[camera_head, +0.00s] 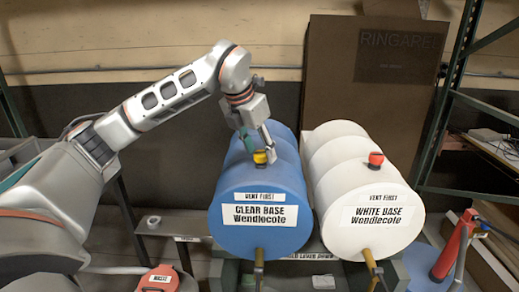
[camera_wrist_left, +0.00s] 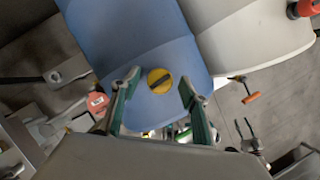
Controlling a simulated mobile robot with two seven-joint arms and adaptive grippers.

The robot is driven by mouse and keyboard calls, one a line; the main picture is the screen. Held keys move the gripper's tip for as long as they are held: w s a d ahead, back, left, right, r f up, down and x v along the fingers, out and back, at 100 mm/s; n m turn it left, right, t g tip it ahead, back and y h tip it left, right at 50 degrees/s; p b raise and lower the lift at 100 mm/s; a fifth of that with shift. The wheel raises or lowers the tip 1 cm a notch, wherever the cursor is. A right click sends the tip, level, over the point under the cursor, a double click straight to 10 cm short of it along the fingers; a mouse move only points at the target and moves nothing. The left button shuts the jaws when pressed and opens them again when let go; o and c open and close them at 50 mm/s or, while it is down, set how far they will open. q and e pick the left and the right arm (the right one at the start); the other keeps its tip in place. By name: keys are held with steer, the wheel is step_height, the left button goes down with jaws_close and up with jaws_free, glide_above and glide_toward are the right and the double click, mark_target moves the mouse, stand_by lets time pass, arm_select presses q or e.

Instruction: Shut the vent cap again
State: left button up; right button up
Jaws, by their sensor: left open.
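The yellow vent cap (camera_head: 260,157) sits on top of the blue CLEAR BASE drum (camera_head: 228,190), near its front end. In the left wrist view the cap (camera_wrist_left: 159,80) is round with a dark bar across its top. My left gripper (camera_head: 257,143) is over the cap from above. In the left wrist view my open fingers (camera_wrist_left: 160,84) stand on either side of the cap, with a visible gap on both sides. One finger partly hides the cap's surroundings in the head view. My right gripper is not seen.
A white WHITE BASE drum (camera_head: 335,180) with a red cap (camera_head: 376,159) lies right beside the blue drum. Taps stick out below both drums. A red WASTE lid (camera_head: 160,279) is at lower left. Green rack posts (camera_head: 445,100) stand at right, and a brown box (camera_head: 370,80) behind.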

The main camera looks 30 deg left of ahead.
arm_select(q)
steer(key=shift+c, duration=0.5)
steer(key=c, duration=1)
steer(key=shift+m+h, duration=0.4)
steer(key=shift+m, duration=0.3)
steer(key=o, duration=1.1)
steer(key=shift+r, duration=0.1)
steer(key=v, duration=1.2)
